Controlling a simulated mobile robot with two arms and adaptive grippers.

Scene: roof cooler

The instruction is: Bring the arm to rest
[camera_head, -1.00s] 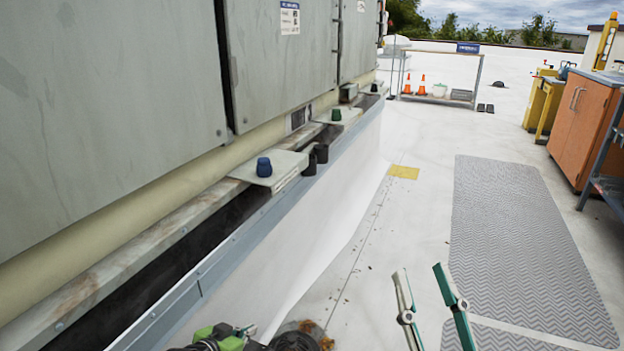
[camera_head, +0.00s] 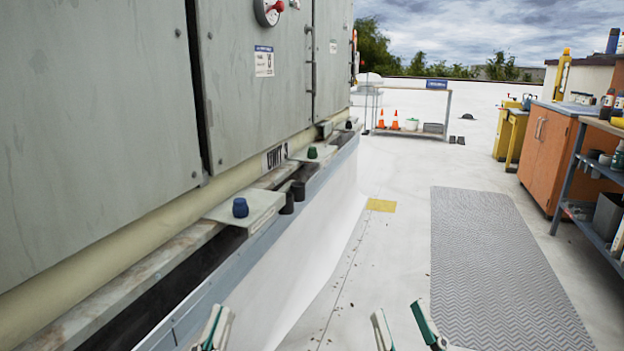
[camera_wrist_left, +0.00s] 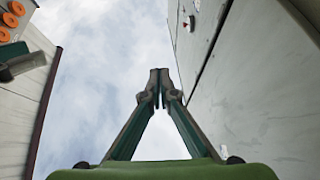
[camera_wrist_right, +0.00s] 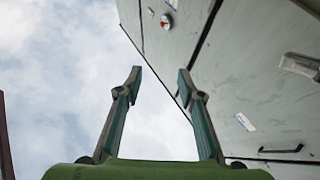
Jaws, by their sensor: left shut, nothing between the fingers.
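My left gripper (camera_head: 217,318) shows at the bottom of the head view, close to the white curb below the big grey unit. In the left wrist view its two green-and-grey fingers (camera_wrist_left: 159,75) meet at the tips, with nothing between them. My right gripper (camera_head: 396,308) is at the bottom of the head view, right of the left one, over the white roof floor. In the right wrist view its fingers (camera_wrist_right: 159,76) stand apart with a clear, empty gap. Both wrist views look up at sky and grey panels. Most of both arms is hidden.
The grey unit (camera_head: 95,130) fills the left side, with a ledge bearing a blue knob (camera_head: 240,207). A grey mat (camera_head: 505,270) lies at right, before an orange cabinet (camera_head: 547,155) and a shelf rack. The white floor between curb and mat is open.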

